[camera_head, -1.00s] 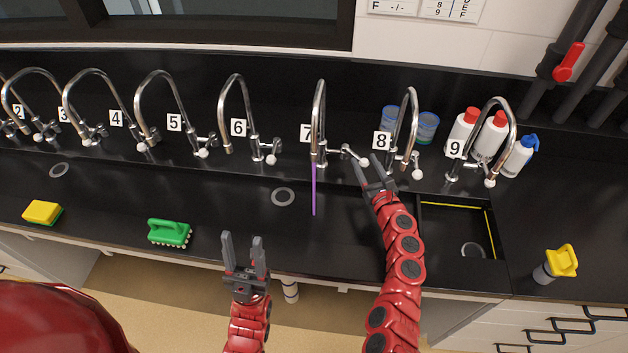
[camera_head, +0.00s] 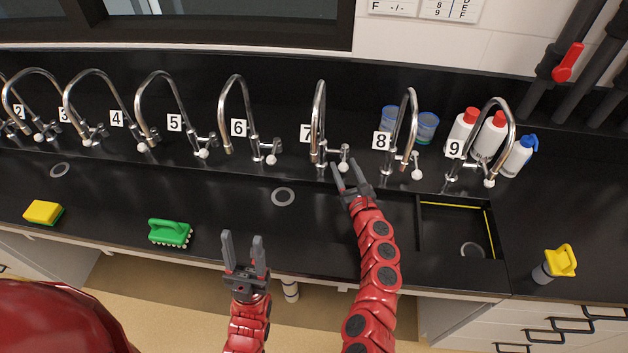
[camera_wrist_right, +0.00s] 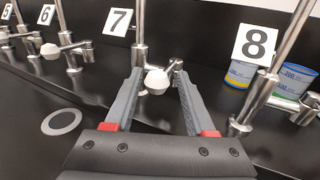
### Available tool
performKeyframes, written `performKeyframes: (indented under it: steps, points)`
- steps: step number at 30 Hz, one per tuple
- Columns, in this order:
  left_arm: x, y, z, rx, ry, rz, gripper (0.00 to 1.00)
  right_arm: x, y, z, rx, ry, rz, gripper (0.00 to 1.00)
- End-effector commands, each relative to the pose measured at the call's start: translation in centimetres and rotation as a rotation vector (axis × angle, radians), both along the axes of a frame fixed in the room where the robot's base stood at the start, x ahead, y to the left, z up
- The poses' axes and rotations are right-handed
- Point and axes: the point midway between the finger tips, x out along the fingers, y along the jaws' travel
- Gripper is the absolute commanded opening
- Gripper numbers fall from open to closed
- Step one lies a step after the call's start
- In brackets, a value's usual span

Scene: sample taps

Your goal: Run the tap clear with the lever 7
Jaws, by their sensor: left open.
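Tap 7 (camera_head: 318,115) is a chrome gooseneck beside the label "7" (camera_head: 306,133). No stream shows below its spout. Its lever ends in a white knob (camera_head: 343,166), low to the right of the spout and pointing toward the front. The knob also shows in the right wrist view (camera_wrist_right: 157,82). My right gripper (camera_head: 347,167) is open, with its fingertips at the knob. In the wrist view the knob appears between the fingers; I cannot tell if either touches it. My left gripper (camera_head: 243,242) is open and empty over the counter's front edge.
Tap 6 (camera_head: 235,110) stands to the left and tap 8 (camera_head: 405,125) close to the right, each with a white-knobbed lever. A drain (camera_head: 283,197) lies in front. A green brush (camera_head: 170,232) and yellow sponge (camera_head: 43,211) lie at left. Bottles (camera_head: 490,135) stand at right.

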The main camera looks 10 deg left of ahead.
Motion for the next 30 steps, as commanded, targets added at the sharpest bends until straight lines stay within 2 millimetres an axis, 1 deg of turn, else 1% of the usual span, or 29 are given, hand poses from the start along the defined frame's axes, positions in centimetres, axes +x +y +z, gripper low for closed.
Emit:
performKeyframes:
  steps: [5, 12, 18, 30]
  points:
    - [0.0, 0.0, 0.8, 0.000, 0.000, 0.000, 0.50, -1.3, -0.6, 0.1, 0.002, 0.003, -0.003, 0.55]
    - [0.0, 0.0, 1.9, 0.000, 0.000, 0.000, 0.50, -4.2, -1.8, 0.1, 0.001, 0.003, -0.002, 0.55]
    - [0.0, 0.0, 2.3, 0.000, 0.000, 0.000, 0.50, -6.3, -2.6, -0.1, 0.001, 0.004, 0.000, 0.55]
    - [0.0, 0.0, 2.3, 0.000, 0.000, 0.000, 0.50, -6.4, -2.7, 0.0, 0.000, 0.000, 0.001, 0.55]
